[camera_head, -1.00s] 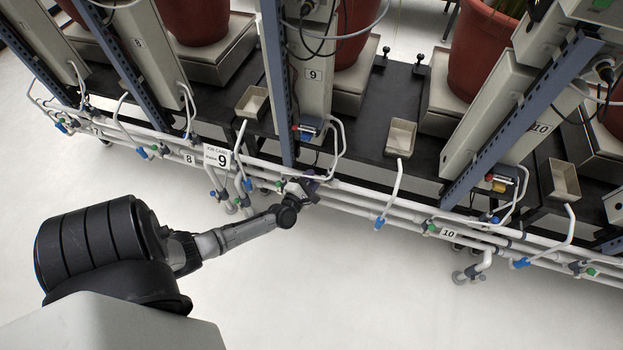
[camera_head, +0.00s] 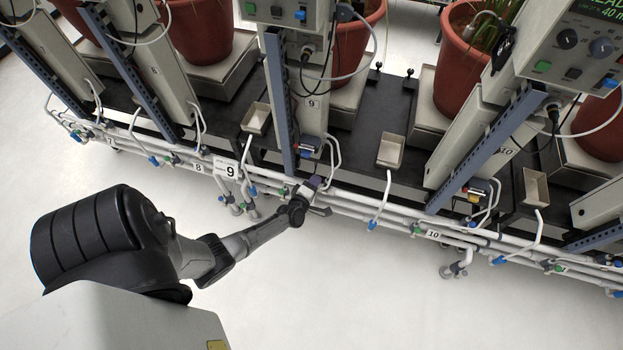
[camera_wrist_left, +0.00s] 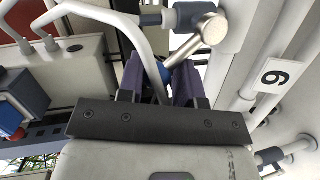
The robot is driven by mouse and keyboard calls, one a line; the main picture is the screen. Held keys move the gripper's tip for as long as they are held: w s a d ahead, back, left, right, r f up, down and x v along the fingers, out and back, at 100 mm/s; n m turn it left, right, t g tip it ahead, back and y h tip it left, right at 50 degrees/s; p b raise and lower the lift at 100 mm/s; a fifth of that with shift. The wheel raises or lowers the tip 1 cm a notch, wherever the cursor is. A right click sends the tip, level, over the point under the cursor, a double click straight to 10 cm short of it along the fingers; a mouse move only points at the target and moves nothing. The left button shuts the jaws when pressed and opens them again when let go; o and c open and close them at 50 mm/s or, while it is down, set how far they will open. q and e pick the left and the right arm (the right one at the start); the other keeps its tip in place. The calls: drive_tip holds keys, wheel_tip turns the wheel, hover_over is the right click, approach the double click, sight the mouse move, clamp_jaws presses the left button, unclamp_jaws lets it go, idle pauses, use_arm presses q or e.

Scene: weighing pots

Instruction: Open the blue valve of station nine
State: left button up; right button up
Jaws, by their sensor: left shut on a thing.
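The station nine sign (camera_head: 228,170) hangs at the front pipes left of my left gripper (camera_head: 313,184). My left gripper is at the pipes just right of the blue upright marked 9. In the left wrist view, its two purple fingers (camera_wrist_left: 158,80) are around a small blue valve (camera_wrist_left: 165,72) beneath a grey pipe fitting, and are shut on it. The fingers hide most of the valve, so its angle cannot be told. A 9 label (camera_wrist_left: 275,75) shows on the pipe there, upside down. My right gripper is not in view.
White pipes (camera_head: 350,208) with blue and green valves run along the rack front. A station 10 label (camera_head: 433,234) is at right. Small trays (camera_head: 390,150) and potted plants (camera_head: 353,50) stand behind. The white floor in front is clear.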

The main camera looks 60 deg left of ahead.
sight(325, 192)
use_arm(q)
drive_tip(key=m+p, duration=0.1)
drive_tip(key=w+d+r+m+p, duration=0.1)
drive_tip(key=shift+r+g+p, duration=0.3)
drive_tip(key=shift+g, duration=0.1)
drive_tip(key=shift+w+d+r+m+g+y+p, duration=0.1)
drive_tip(key=shift+w+d+m+g+y+p, duration=0.2)
drive_tip(key=shift+m+y+p, duration=0.4)
drive_tip(key=shift+c, duration=0.2)
drive_tip(key=shift+w+d+m+g+p, duration=0.25)
drive_tip(key=shift+d+m+g+p, duration=0.2)
drive_tip(key=shift+m, duration=0.75)
drive_tip(key=shift+w+d+f+m, duration=0.2)
drive_tip(key=shift+d+m, duration=0.05)
drive_tip(key=shift+m, duration=0.15)
drive_tip(key=shift+d+f+g+y, duration=0.1)
drive_tip(key=shift+g+y, duration=0.15)
drive_tip(key=shift+y, duration=0.05)
drive_tip(key=shift+m, duration=0.3)
drive_tip(key=o, duration=0.6)
drive_tip(key=shift+w, duration=0.1)
drive_tip(key=shift+c, duration=0.2)
drive_tip(key=shift+o, duration=1.2)
drive_tip(key=shift+w+d, duration=0.15)
